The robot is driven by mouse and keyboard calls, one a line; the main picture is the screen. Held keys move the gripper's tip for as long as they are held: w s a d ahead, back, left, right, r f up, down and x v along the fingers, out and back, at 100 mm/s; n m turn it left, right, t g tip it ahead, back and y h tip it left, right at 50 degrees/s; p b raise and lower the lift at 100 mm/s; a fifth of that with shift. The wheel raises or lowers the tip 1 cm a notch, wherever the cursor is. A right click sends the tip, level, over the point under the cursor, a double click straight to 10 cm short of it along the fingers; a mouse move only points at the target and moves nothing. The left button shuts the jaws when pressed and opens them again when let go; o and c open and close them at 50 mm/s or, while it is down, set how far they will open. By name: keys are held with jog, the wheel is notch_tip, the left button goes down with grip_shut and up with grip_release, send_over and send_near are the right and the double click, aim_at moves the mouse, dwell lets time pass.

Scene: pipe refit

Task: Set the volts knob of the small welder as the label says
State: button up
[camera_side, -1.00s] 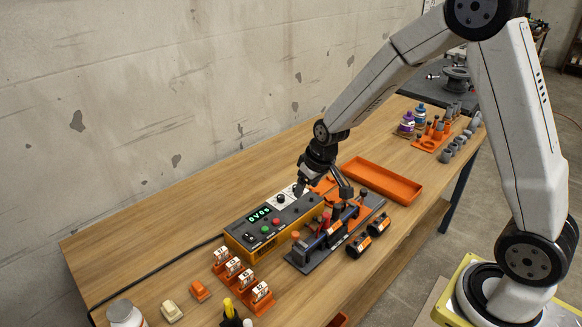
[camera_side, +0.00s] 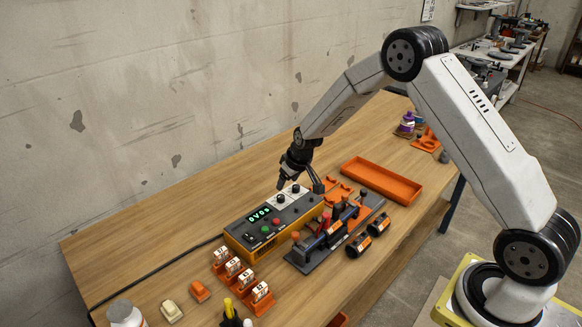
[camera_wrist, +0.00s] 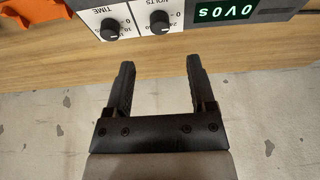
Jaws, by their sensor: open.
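The small welder (camera_side: 262,238) is an orange-yellow box with a dark top, a green display (camera_side: 258,215) reading 0V0s, and two black knobs on white plates. The volts knob (camera_wrist: 160,22) shows at the top of the wrist view, beside the time knob (camera_wrist: 112,28); its pointer setting is too small to tell. In the side view the volts knob (camera_side: 280,199) is on the welder's top. My gripper (camera_side: 300,187) is open and empty near the knobs. In the wrist view its fingertips (camera_wrist: 159,66) have bare table between them, and the volts knob lies just beyond, untouched.
An orange tray (camera_side: 381,181) is right of the welder. A dark fixture with coloured handles (camera_side: 333,236) and two black cylinders (camera_side: 369,235) are in front. The table along the wall (camera_side: 180,225) is mostly clear.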

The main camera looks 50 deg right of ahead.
aim_at(281, 196)
jog(key=shift+x, duration=3.8)
grip_shut()
